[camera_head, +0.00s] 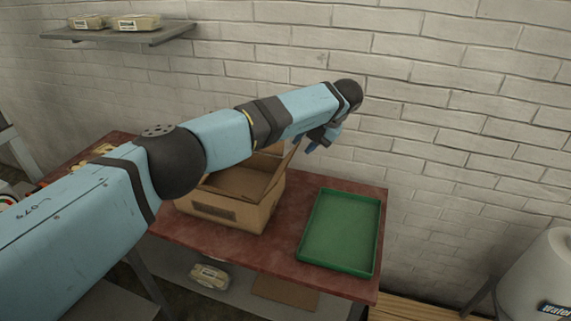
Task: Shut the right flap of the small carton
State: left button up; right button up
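The small carton (230,212) is brown cardboard and stands on the red-brown table, its top at least partly open. Its right flap (284,168) stands up, tilted slightly outward from the right edge. My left arm crosses in front of and above the carton and hides its far left part. My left gripper (314,145) is just right of the flap's upper end, pointing down and left. Whether it touches the flap is not clear. Its fingers are small and partly hidden, so their opening cannot be told. My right gripper is not in view.
A green tray (341,232), empty, lies on the table (285,240) right of the carton. A white brick wall stands behind. Small packages sit on a wall shelf (150,36), and one package (209,276) is below the table. A white tank (540,280) stands at right.

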aim_at(290, 158)
pick_arm(q)
jog(key=x, duration=1)
jog(key=shift+c, duration=0.3)
grip_shut()
